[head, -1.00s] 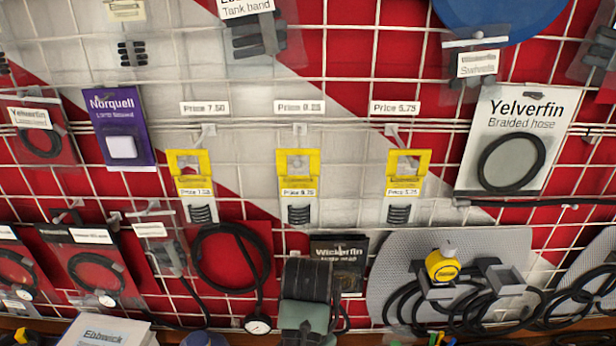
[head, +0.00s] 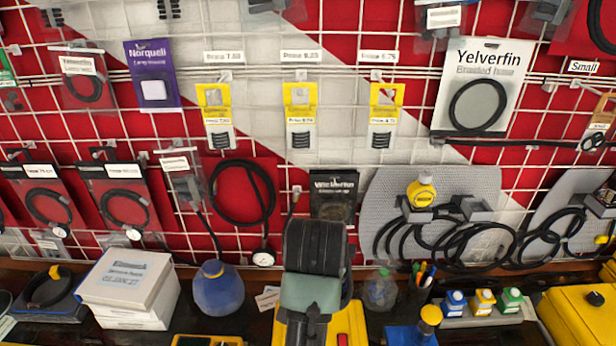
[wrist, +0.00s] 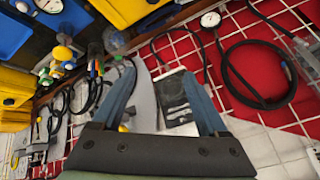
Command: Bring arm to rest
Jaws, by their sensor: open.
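My gripper (wrist: 160,72) shows in the wrist view with its two blue-grey fingers spread apart. Nothing is held between them. A dark packet with a pale label (wrist: 178,95) hangs on the wall grid and shows between the fingers, apart from them as far as I can tell. In the head view my arm stands upright at the lower middle, in front of the shelf and wall. The fingers cannot be made out there.
A wire grid (head: 400,148) carries hanging packets, hoses and yellow-topped price cards. Below, a dark shelf holds a white box (head: 125,290), a blue round flask (head: 218,290), a pen cup (head: 422,275), small bottles (head: 482,300) and a yellow case (head: 585,315).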

